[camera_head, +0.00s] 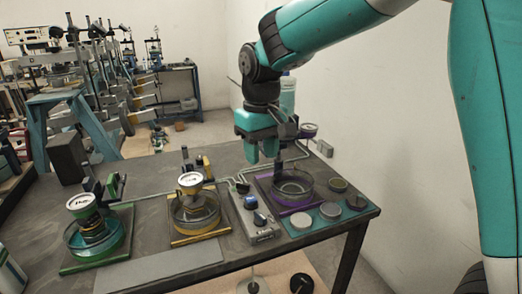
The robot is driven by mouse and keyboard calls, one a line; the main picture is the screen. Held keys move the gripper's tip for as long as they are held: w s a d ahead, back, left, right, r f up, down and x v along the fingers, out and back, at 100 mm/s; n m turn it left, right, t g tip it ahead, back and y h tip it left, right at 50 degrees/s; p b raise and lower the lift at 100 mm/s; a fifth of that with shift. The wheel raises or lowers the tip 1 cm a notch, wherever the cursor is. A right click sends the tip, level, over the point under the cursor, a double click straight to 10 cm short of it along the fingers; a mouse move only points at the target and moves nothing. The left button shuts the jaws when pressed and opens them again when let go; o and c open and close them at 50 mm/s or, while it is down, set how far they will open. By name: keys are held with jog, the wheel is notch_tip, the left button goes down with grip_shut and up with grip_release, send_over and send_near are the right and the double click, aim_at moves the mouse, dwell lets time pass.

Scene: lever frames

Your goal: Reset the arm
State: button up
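My arm reaches in from the upper right, and its teal gripper (262,153) points down above the back right part of the table. Its two fingers look apart, with nothing seen between them. A purple-based station (268,184) with a clear round dish (292,187) is just below and to the right of the gripper. The gripper appears apart from the dish. Part of the purple station's upright stands behind the gripper and is partly hidden.
The dark table (150,186) also holds a yellow station (196,211), a green station (95,240), a grey control box (252,218) with knobs, and a teal tray (316,222) with round lids. A white wall rises behind. Racks of equipment (100,70) fill the back left.

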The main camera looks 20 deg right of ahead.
dwell(0.4)
jog(key=s+a+n+y, duration=0.2)
jog(key=s, duration=1)
jog(key=s+a+n+y, duration=0.2)
jog(key=s, duration=1)
jog(key=shift+s+a+r, duration=0.25)
jog(key=shift+s+a, duration=0.1)
jog(key=shift+a, duration=0.05)
